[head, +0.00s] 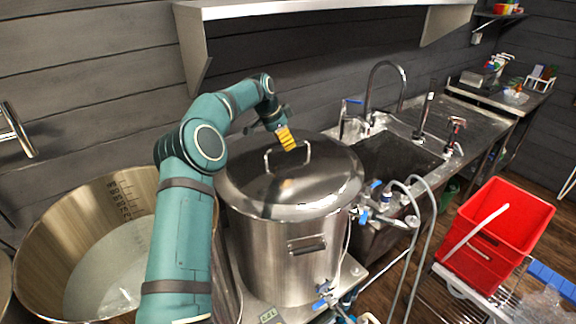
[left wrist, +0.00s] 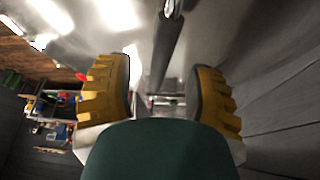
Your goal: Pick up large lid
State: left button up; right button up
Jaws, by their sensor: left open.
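The large lid (head: 318,185) is a shiny domed steel lid resting on the tall steel pot (head: 275,255). Its raised bar handle (head: 270,160) stands near the middle. My left gripper (head: 286,138) is just above the lid, at the far side of the handle. In the left wrist view, its two yellow fingers (left wrist: 168,92) are apart, with the dark handle bar (left wrist: 168,40) showing between them, farther up the picture. The gripper is empty. Whether a finger touches the handle cannot be told. My right gripper is not in view.
An open steel kettle (head: 45,220) with pale liquid stands at left. A sink (head: 395,160) with taps and hoses is right of the pot. A red bucket (head: 505,225) is farther right. A white shelf (head: 320,8) hangs above on the wall.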

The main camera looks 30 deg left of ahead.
aim_at(288, 157)
pick_arm(q)
jog(key=x, duration=0.3)
jog(key=shift+w+f, duration=0.1)
jog(key=shift+f, duration=0.1)
jog(key=shift+f, duration=0.25)
dwell(0.4)
grip_shut()
jog(key=shift+r, duration=0.15)
